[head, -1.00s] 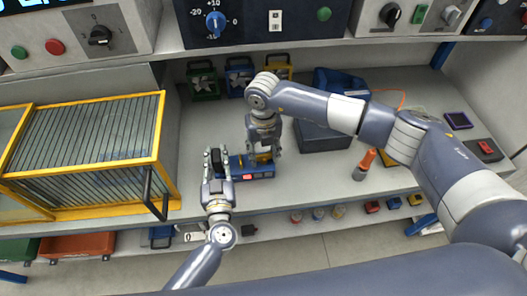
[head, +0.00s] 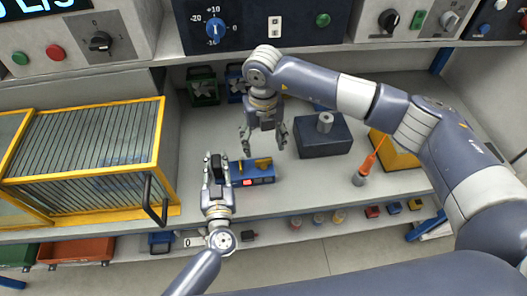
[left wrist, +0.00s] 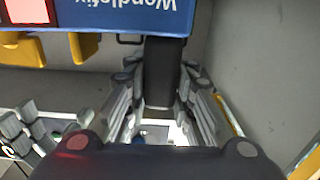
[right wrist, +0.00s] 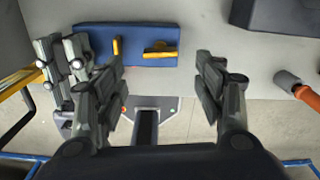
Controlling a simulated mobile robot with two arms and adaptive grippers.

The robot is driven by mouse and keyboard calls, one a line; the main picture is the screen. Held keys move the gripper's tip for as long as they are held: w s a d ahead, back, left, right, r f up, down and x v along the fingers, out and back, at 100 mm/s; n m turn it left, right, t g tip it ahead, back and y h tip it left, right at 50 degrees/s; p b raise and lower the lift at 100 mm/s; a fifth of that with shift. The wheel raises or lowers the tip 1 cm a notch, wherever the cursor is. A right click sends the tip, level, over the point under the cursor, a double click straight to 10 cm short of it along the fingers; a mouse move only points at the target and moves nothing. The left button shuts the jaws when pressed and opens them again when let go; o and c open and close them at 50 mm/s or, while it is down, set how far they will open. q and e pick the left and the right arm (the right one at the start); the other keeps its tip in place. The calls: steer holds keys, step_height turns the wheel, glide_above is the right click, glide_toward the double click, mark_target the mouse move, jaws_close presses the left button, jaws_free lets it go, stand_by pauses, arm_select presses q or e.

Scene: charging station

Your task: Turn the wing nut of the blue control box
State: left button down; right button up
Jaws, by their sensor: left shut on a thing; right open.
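The blue control box (head: 255,177) lies on the bench with a red button on its front. Its yellow wing nut (head: 263,163) is on top; it also shows in the right wrist view (right wrist: 161,54), lying roughly along the box. My right gripper (head: 264,143) is open and empty, behind and above the box, apart from the wing nut. It also shows in the right wrist view (right wrist: 160,75).
A yellow-framed rack (head: 90,160) with a black handle stands at the left. A dark box (head: 325,140) with a grey cylinder and an orange-handled tool (head: 366,168) are to the right. Control panels (head: 250,20) overhang the back. Bench in front of the box is narrow.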

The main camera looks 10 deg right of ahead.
steer(key=shift+r, duration=2.1)
arm_select(q)
steer(key=c, duration=1.3)
jaws_free()
